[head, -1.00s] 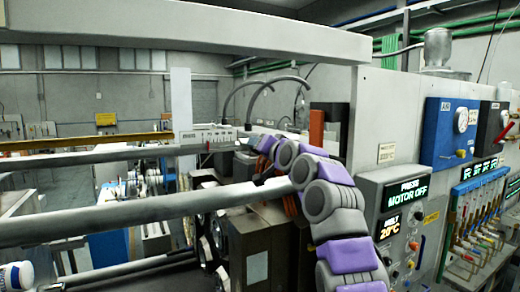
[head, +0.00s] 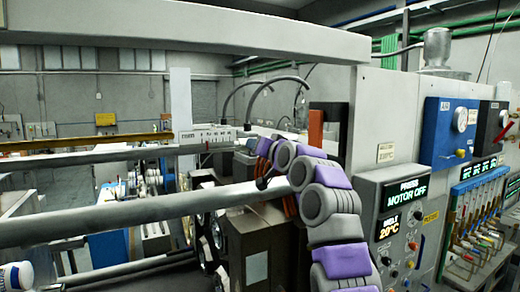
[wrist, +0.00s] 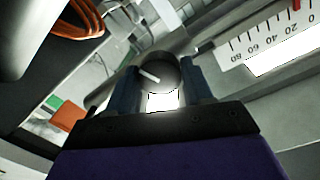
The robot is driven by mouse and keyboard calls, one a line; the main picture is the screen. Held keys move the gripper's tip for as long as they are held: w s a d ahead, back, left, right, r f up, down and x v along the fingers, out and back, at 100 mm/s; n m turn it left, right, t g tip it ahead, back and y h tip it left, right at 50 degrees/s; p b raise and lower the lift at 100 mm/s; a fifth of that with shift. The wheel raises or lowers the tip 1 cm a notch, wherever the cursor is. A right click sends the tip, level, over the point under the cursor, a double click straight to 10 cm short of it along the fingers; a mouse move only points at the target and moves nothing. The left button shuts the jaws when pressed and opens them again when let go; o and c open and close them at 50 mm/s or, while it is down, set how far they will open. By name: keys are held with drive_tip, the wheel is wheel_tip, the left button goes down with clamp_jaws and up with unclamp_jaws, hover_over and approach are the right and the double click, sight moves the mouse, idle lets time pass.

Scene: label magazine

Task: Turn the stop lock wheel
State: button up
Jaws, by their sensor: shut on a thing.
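The stop lock wheel (wrist: 158,72) shows in the wrist view as a small, dark, round knob with a white mark across its face. My gripper (wrist: 163,84) has one finger on each side of the wheel and is shut on it. The white mark is tilted, running from upper left to lower right. In the head view my purple and grey arm reaches up and over to the frame behind the thick grey bar. The wheel cannot be made out there.
A white scale (wrist: 262,42) with numbers and a red pointer (wrist: 296,4) lies right of the wheel in the wrist view. Orange cable (wrist: 88,14) is at upper left. In the head view a thick grey bar (head: 120,215) crosses in front, and a control panel (head: 405,215) stands right.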

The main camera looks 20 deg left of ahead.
drive_tip(key=shift+w+f+n, duration=0.1)
drive_tip(key=shift+f+n, duration=0.15)
drive_tip(key=shift+n, duration=0.65)
drive_tip(key=o, duration=1)
drive_tip(key=shift+a+r, duration=0.1)
drive_tip(key=shift+a, duration=0.15)
drive_tip(key=shift+o, duration=0.2)
drive_tip(key=shift+d+r, duration=0.1)
drive_tip(key=shift+d, duration=0.15)
drive_tip(key=b+v, duration=0.8)
drive_tip(key=v, duration=0.9)
drive_tip(key=shift+a, duration=0.15)
